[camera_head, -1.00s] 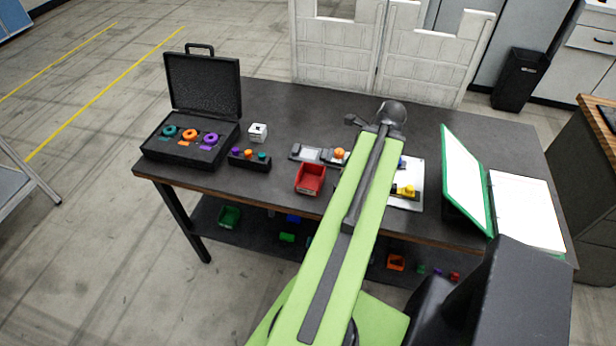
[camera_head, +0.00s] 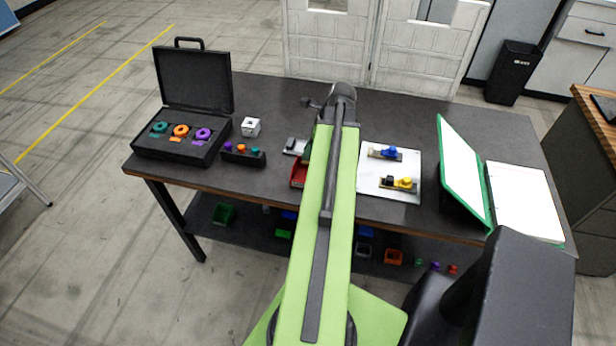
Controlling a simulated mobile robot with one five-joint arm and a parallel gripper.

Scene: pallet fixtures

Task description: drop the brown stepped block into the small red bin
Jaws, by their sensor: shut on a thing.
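The small red bin (camera_head: 297,176) stands on the dark table, at the left edge of my green arm. Only its left part shows; the arm covers the rest. My gripper is hidden behind my own arm, so I cannot see its jaws or anything in them. I do not see the brown stepped block in this view.
A grey fixture (camera_head: 292,146) sits behind the bin, partly covered. A black block with coloured knobs (camera_head: 242,155), a white cube (camera_head: 251,126) and an open black case (camera_head: 170,148) stand left. Right are a white plate (camera_head: 371,180) with blue and yellow parts and a green binder (camera_head: 466,180).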

